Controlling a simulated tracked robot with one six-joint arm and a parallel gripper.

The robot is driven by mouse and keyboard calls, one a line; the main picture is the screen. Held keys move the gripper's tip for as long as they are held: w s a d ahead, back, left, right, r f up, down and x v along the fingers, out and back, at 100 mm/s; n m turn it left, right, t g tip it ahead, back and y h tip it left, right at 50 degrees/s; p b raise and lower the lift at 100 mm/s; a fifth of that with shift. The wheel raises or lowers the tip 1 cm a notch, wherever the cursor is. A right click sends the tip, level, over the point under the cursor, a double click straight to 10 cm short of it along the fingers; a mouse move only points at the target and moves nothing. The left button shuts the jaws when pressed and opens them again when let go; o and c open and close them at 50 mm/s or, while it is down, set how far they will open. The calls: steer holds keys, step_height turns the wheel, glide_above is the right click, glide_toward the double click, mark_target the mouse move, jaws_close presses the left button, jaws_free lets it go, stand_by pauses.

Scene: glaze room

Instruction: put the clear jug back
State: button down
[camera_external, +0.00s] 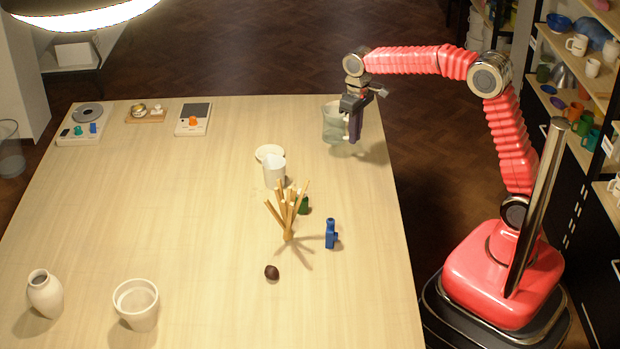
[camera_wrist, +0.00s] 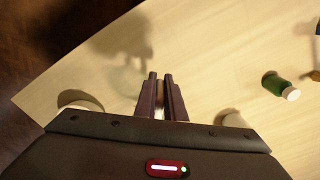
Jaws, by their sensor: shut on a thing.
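The clear jug (camera_external: 331,122) is at the far right corner of the table in the external view, see-through and upright. My gripper (camera_external: 355,128) is at its right side, fingers pointing down and shut on it. In the wrist view my gripper fingers (camera_wrist: 161,92) are close together, with the jug (camera_wrist: 122,84) faintly visible beside them and partly hidden by the gripper body. I cannot tell whether the jug's base touches the table.
A white cup (camera_external: 274,172), a pale dish (camera_external: 269,152), a bundle of wooden sticks (camera_external: 287,212), a blue bottle (camera_external: 331,234) and a dark lump (camera_external: 271,272) stand mid-table. A vase (camera_external: 44,294) and pot (camera_external: 137,306) are at front left. Scales line the back. The centre-left is clear.

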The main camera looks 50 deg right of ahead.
steer(key=s+a+r+m, duration=0.2)
steer(key=a+m, duration=0.3)
steer(key=a, duration=0.2)
steer(key=s+a+r+m, duration=0.2)
steer(key=a+m, duration=0.3)
steer(key=a, duration=0.3)
steer(key=shift+s+a+m, duration=0.15)
steer(key=shift+s+m, duration=0.25)
steer(key=shift+s, duration=0.25)
steer(key=shift+f, duration=3.05)
steer(key=shift+f, duration=1.9)
